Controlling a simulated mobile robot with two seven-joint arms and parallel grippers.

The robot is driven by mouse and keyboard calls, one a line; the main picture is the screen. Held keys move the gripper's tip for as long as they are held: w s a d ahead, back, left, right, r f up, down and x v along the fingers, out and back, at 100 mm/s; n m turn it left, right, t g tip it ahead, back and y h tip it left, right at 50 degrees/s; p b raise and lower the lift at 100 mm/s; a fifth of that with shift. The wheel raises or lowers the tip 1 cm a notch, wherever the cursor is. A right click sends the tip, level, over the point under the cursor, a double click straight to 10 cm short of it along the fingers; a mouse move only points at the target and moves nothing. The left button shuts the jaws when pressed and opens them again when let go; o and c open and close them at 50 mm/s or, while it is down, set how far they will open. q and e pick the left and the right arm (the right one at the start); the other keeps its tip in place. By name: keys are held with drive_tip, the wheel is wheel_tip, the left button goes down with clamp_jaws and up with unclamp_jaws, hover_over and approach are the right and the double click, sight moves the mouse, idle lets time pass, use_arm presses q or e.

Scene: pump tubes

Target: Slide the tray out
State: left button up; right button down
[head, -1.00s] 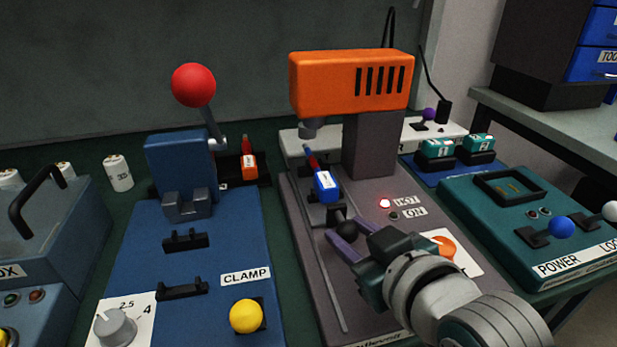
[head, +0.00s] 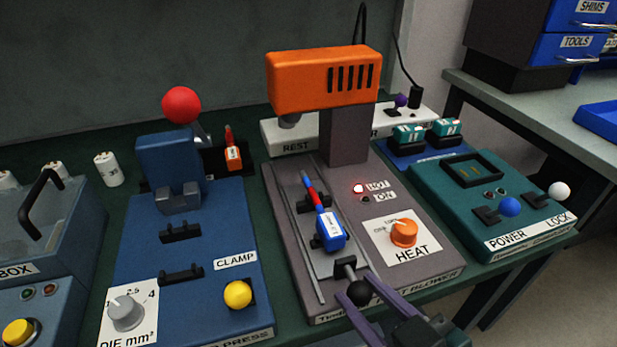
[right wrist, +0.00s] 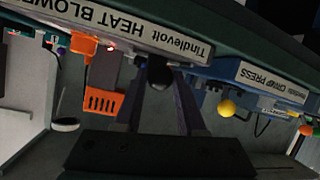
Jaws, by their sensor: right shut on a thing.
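The tray (head: 321,266) is a narrow grey plate on the heat blower base, with a black ball knob (head: 358,292) at its front end. A blue connector with a white label and a red-and-blue tube (head: 328,228) lies on it, in front of the orange blower head (head: 325,78). My right gripper (head: 361,298) is shut on the knob at the base's front edge. The right wrist view also shows the knob (right wrist: 160,73) between the purple fingers. My left gripper is not in view.
The blue crimp press (head: 215,285) stands to the left, with a red ball lever (head: 181,104) and a yellow knob (head: 238,295). The orange heat dial (head: 404,233) and teal power box (head: 455,205) are to the right.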

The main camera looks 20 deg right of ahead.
drive_tip(key=c, duration=0.5)
unclamp_jaws()
drive_tip(key=shift+s+d+r, duration=0.1)
drive_tip(key=shift+s+r, duration=0.1)
drive_tip(key=shift+s, duration=0.2)
drive_tip(key=p+v, duration=0.2)
drive_tip(key=v, duration=0.7)
